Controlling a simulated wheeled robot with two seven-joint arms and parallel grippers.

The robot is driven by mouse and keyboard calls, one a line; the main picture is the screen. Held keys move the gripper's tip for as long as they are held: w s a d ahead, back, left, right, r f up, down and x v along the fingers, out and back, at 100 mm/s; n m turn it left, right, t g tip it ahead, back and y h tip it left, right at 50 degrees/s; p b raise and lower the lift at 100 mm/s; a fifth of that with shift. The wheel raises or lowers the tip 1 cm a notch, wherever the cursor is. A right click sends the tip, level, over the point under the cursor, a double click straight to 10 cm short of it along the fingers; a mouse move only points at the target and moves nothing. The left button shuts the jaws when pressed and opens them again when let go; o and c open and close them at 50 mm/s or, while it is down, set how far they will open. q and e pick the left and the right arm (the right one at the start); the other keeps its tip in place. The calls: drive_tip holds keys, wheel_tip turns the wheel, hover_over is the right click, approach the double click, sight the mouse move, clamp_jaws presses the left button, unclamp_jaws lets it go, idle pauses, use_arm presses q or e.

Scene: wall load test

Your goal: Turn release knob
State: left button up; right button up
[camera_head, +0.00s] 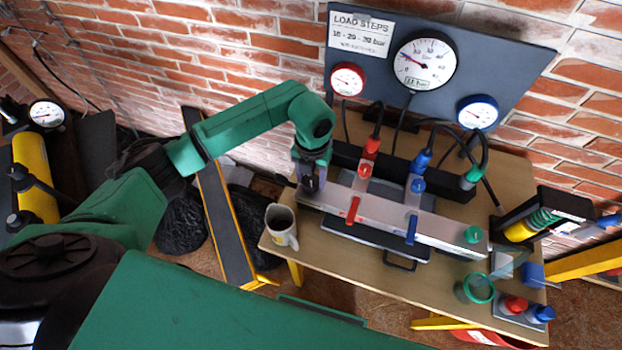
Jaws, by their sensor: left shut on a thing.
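A silver manifold block (440,229) lies on the wooden table, with a red lever (353,209), a blue lever (411,229) and a green knob (474,234) at its right end. My left arm reaches in from the left, and my left gripper (310,182) points down at the manifold's left end. It is shut on a small part there, taken as the release knob, which the gripper almost wholly hides. How far that knob is turned cannot be seen. My right gripper is not in view.
Behind stands a dark panel (522,55) with a large white gauge (425,60), a red gauge (348,79) and a blue gauge (477,112). Hoses run down to the manifold. A mug (281,227) stands close to the left gripper; a green-rimmed cup (475,289) is at the front right.

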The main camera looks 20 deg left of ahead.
use_arm(q)
drive_tip(key=n+b, duration=0.1)
drive_tip(key=n, duration=0.5)
drive_tip(key=shift+w+n+b, duration=0.1)
drive_tip(key=shift+n+b, duration=0.2)
drive_tip(key=n, duration=0.3)
drive_tip(key=shift+r, duration=0.1)
drive_tip(key=shift+n+b, duration=0.4)
drive_tip(key=shift+n, duration=1.1)
drive_tip(key=shift+r, duration=0.1)
drive_tip(key=o, duration=1.4)
drive_tip(key=shift+c, duration=0.2)
